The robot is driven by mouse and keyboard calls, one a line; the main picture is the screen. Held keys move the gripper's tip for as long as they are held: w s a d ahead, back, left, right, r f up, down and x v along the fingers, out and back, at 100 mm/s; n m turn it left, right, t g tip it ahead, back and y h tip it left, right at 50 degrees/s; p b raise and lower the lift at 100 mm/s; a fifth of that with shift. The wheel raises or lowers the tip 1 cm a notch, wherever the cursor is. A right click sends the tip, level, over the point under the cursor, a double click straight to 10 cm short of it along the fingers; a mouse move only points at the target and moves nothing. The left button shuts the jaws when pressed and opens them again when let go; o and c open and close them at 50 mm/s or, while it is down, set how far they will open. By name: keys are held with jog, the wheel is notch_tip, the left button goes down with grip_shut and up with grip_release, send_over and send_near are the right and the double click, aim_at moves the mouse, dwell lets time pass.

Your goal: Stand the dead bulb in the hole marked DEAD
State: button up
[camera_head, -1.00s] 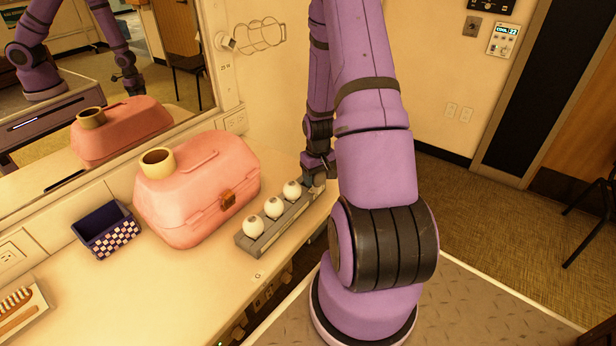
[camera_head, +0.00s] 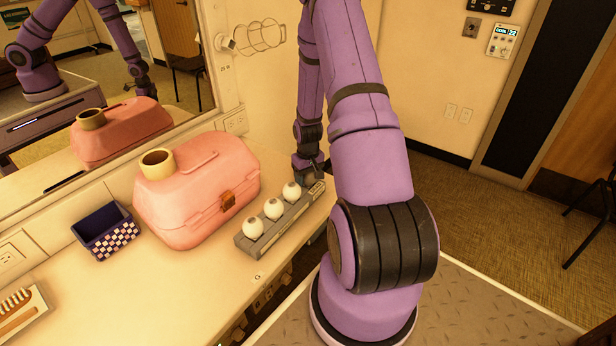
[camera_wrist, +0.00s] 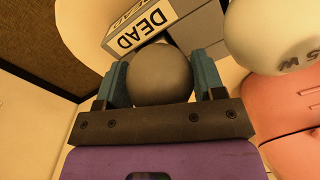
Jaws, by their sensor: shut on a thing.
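My gripper (camera_wrist: 161,82) is shut on a dark grey round bulb (camera_wrist: 162,72), the dead bulb, with one finger on each side. The grey rack (camera_head: 288,226) shows its DEAD label (camera_wrist: 143,28) just beyond the held bulb in the wrist view. The bulb hides part of the rack, and I cannot see the DEAD hole. In the head view my gripper (camera_head: 308,174) is at the rack's far end, and the held bulb cannot be made out. Three white bulbs (camera_head: 273,208) stand in a row in the rack; one white bulb (camera_wrist: 272,30) is close at right in the wrist view.
A pink case (camera_head: 205,195) with a cream ring on top stands left of the rack. A dark blue checkered box (camera_head: 105,232) and a tray (camera_head: 20,315) lie farther left. The mirror (camera_head: 75,70) and wall bound the counter behind. Bare counter lies in front of the case.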

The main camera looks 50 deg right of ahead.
jog(key=o, duration=0.5)
notch_tip(320, 180, up, 12)
jog(key=shift+a+r, duration=0.1)
jog(key=s+a+r+n+t+h, duration=0.1)
jog(key=a+r, duration=0.7)
jog(key=r, duration=0.4)
jog(key=a+r+n+t, duration=0.1)
jog(key=a+r, duration=0.8)
jog(key=r, duration=0.3)
jog(key=s+a+r+t, duration=0.1)
jog(key=s+a+r, duration=0.2)
jog(key=s, duration=0.3)
jog(key=s+a+r+n+t, duration=0.1)
jog(key=s+a+r, duration=0.3)
jog(key=s+a, duration=0.1)
jog(key=s+a+r+n+t+y, duration=0.1)
jog(key=s+a+r, duration=0.2)
jog(key=s+a, duration=0.2)
jog(key=shift+s+a+r, duration=0.1)
jog(key=shift+s+a, duration=0.1)
jog(key=shift+s, duration=0.25)
jog(key=shift+s+a+r, duration=0.1)
jog(key=shift+s+a, duration=0.1)
jog(key=shift+s, duration=0.2)
